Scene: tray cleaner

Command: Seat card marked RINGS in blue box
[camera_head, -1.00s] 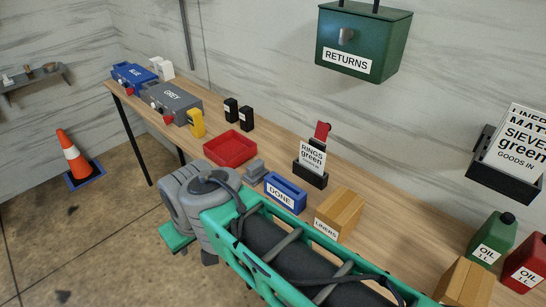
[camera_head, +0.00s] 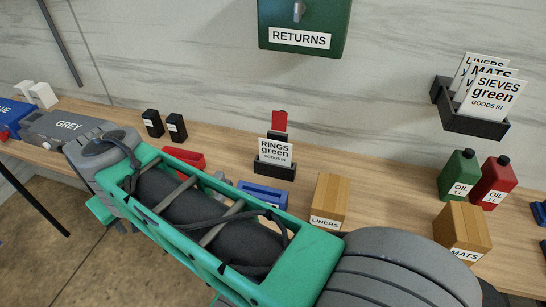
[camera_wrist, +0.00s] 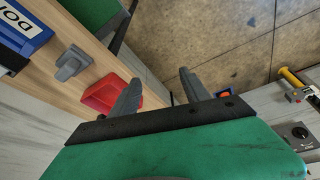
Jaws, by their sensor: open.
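The white card marked RINGS green (camera_head: 275,150) stands upright in a small black holder (camera_head: 274,170) on the bench. A red card or tab rises behind it. A blue box (camera_head: 262,190) stands in front of the holder, partly hidden by my arm. My gripper (camera_wrist: 160,76) is open and empty in the wrist view, apart from the card and box.
A red tray (camera_wrist: 104,94) lies near a grey block (camera_wrist: 72,63). A LINERS carton (camera_head: 329,199) stands right of the blue box. SIEVES and MATS cards (camera_head: 497,90) sit in a wall rack. A green RETURNS box (camera_head: 302,20) hangs above the bench.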

